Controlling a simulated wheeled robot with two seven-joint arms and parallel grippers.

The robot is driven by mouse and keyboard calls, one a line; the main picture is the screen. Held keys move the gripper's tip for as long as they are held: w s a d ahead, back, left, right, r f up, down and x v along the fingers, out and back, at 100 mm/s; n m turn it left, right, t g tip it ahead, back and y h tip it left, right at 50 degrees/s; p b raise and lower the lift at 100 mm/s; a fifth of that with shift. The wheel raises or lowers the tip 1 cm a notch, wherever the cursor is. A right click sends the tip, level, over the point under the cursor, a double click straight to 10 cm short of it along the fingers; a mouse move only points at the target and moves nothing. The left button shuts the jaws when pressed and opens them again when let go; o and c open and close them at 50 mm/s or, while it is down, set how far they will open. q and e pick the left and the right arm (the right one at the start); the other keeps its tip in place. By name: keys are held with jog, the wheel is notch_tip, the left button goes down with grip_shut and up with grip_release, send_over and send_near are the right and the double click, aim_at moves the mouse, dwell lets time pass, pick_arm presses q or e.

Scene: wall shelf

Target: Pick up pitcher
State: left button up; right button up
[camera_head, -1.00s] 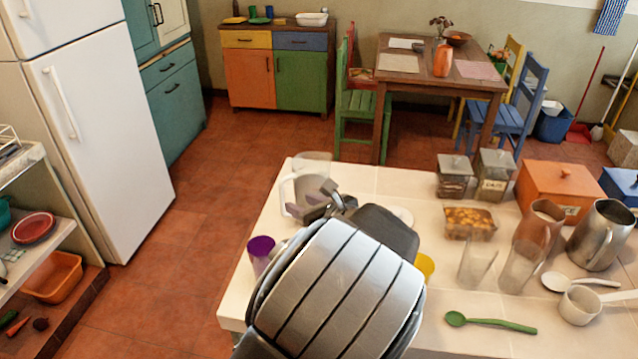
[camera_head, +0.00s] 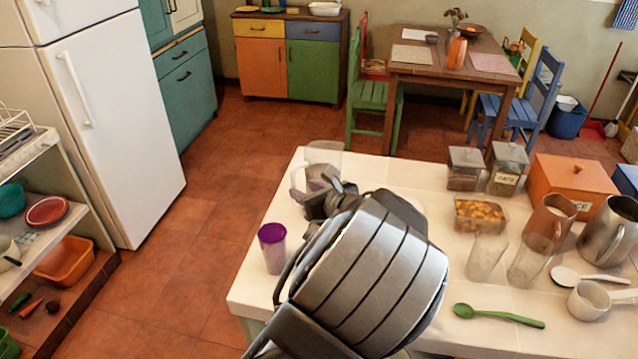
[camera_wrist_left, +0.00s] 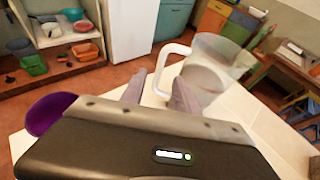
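The pitcher (camera_head: 325,156) is clear with a whitish handle on its left side. It stands upright at the far left corner of the white table (camera_head: 250,290). In the left wrist view the pitcher (camera_wrist_left: 222,62) is just beyond my left gripper (camera_wrist_left: 160,92). Its two fingers are apart, and the handle shows between and beyond them; I cannot tell whether they touch it. In the head view my left gripper (camera_head: 328,192) is in front of the pitcher and hides its lower part. My right gripper is not in view.
A purple cup (camera_head: 272,248) stands left of my left arm, close to the table's left edge. Jars (camera_head: 465,168), a food container (camera_head: 480,215), clear glasses (camera_head: 486,256), metal jugs (camera_head: 610,232) and a green spoon (camera_head: 498,316) occupy the right side.

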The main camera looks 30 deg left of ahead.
pick_arm(q)
jog(key=x, duration=0.4)
jog(key=shift+a+f, duration=0.2)
jog(key=shift+c, duration=0.6)
grip_shut()
jog(key=shift+r, duration=0.1)
dwell(0.9)
